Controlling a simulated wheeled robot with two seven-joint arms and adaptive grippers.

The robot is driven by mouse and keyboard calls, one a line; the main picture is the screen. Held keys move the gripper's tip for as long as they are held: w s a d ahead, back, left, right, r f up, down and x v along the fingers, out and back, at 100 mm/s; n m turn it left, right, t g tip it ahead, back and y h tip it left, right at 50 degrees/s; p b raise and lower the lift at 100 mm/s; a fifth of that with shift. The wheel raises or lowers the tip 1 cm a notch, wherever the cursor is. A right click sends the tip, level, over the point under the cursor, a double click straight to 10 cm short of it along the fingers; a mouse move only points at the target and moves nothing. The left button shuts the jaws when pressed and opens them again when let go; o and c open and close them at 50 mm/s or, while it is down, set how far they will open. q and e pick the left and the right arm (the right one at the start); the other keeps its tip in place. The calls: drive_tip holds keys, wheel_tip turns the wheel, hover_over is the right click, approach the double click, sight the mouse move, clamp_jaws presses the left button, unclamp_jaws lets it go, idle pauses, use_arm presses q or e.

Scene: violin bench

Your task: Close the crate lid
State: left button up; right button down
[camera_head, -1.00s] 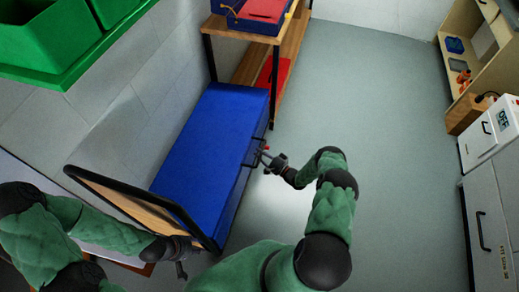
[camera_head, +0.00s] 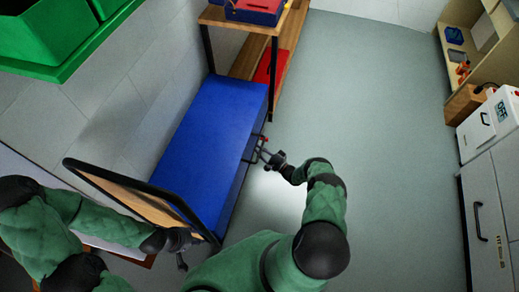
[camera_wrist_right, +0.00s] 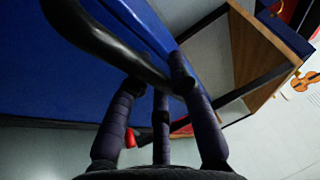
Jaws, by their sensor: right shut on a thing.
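The blue crate (camera_head: 221,182) stands along the wall with its blue lid (camera_head: 207,140) lying over its top. I cannot tell if the lid's edge is fully seated. My right gripper (camera_head: 265,154) is at the crate's right side, shut on a black handle. In the right wrist view the fingers (camera_wrist_right: 160,85) are around the black handle (camera_wrist_right: 105,42), close against the blue face, with a small red part (camera_wrist_right: 130,138) beside them. My left gripper (camera_head: 183,262) is low at the near end of the crate, its fingers small and partly hidden by the wrist.
A black-framed wooden panel (camera_head: 130,195) stands at the crate's near end, close to my left arm. A wooden shelf (camera_head: 250,58) with black legs stands beyond the crate. Green bins (camera_head: 45,35) are at upper left. The grey floor (camera_head: 385,125) to the right is clear.

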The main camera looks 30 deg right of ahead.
drive_tip(key=shift+s+f, duration=0.1)
drive_tip(key=shift+f, duration=0.2)
drive_tip(key=c, duration=1.1)
unclamp_jaws()
drive_tip(key=shift+f, duration=0.2)
drive_tip(key=shift+r, duration=0.1)
drive_tip(key=v, duration=1.2)
drive_tip(key=shift+s, duration=0.1)
